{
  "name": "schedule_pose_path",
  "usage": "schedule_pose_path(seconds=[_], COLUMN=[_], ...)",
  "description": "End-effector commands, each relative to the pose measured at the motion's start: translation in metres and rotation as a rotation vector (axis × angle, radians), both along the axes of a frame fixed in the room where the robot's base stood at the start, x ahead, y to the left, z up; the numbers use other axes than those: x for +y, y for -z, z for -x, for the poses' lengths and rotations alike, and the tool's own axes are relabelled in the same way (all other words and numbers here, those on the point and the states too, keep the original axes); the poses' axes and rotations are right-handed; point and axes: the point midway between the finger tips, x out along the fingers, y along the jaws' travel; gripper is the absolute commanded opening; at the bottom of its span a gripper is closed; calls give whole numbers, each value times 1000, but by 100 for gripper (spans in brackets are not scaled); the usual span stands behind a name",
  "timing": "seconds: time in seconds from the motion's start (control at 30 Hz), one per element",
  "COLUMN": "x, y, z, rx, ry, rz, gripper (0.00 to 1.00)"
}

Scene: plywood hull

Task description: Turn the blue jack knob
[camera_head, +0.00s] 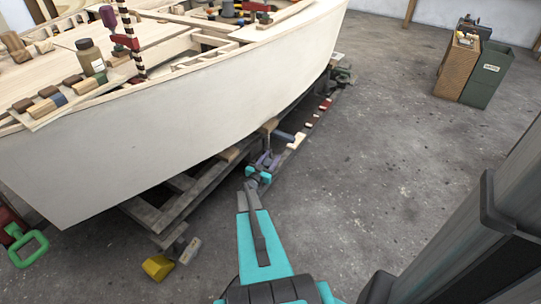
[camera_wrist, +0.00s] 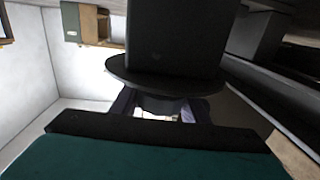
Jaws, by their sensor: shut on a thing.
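My gripper (camera_head: 259,174), with teal parts, reaches under the lower edge of the pale hull (camera_head: 200,105). Its jaws are shut at a small blue-violet jack (camera_head: 267,160) beside the trestle timbers. The blue knob is mostly hidden by the jaws and is too small in the head view to tell its turn. In the wrist view, a dark block with a wide round-edged disc (camera_wrist: 160,84) fills the middle, close in front of my gripper (camera_wrist: 158,108). The fingers show only in part below the disc, so the grip itself is largely covered.
Dark cradle beams (camera_head: 180,205) run under the hull. A yellow block (camera_head: 158,267) lies on the floor, and a green ring handle (camera_head: 28,248) stands at far left. A brown bin (camera_head: 456,68) and a green bin (camera_head: 486,74) stand far right. The floor between is clear.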

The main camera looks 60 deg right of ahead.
Motion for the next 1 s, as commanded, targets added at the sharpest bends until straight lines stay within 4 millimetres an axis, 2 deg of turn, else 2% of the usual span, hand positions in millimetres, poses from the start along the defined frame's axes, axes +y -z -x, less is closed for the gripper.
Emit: schedule_pose_path(seconds=[0.3, 0.8, 0.83, 0.93, 1.0], x=[-2, -2, -2, -2, -1], y=[-2, -2, -2, -2, -1], z=[2, 4, 4, 4, 4], rx=[0, -1, -1, -1, -1], ry=[80, 96, 96, 95, 95], rz=[2, 3, 3, 3, 2], gripper=[19, 19, 43, 60, 60])
